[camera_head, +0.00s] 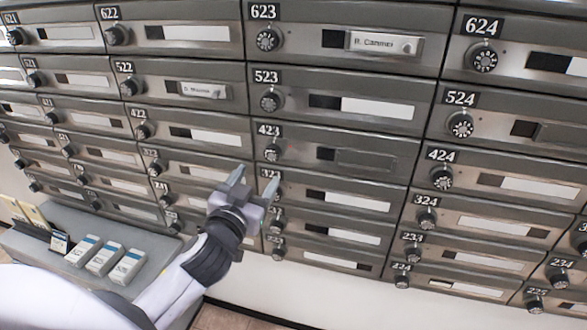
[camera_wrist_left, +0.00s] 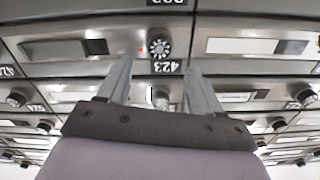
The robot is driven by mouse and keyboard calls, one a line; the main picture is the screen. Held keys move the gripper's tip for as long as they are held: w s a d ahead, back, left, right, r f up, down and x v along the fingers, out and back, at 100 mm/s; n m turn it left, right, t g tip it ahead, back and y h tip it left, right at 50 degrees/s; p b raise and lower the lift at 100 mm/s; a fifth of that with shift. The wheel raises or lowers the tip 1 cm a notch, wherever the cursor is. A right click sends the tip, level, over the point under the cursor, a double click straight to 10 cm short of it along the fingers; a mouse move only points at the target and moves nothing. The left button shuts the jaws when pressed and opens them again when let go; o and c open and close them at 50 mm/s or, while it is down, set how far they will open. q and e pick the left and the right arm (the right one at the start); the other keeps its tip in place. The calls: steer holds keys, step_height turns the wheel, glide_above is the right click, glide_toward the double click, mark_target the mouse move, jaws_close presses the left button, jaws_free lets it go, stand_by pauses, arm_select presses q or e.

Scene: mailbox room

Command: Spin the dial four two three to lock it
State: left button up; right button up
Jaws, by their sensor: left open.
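The dial of mailbox 423 (camera_head: 272,154) is a small round black knob with a pale face, under its number plate on the grey mailbox wall. Mailbox 423 has a dark slot and a dull grey plate to the right of the dial. My left gripper (camera_head: 256,179) is open and empty, with its fingers toward the wall, just below and left of the dial in the head view. In the left wrist view the 423 dial (camera_wrist_left: 159,46) shows beyond the gap between the fingertips (camera_wrist_left: 158,66), apart from them. My right gripper is not in view.
Rows of similar mailboxes with dials surround it, including the dials of 523 (camera_head: 269,101) and 424 (camera_head: 441,178). A grey table (camera_head: 150,241) at lower left holds several small white boxes (camera_head: 104,256). The wall front is otherwise clear.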

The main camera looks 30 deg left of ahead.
mark_target(271, 156)
arm_select(q)
steer(key=shift+p+x, duration=0.4)
steer(key=shift+x, duration=3.2)
steer(key=shift+r, duration=0.1)
steer(key=c, duration=1.1)
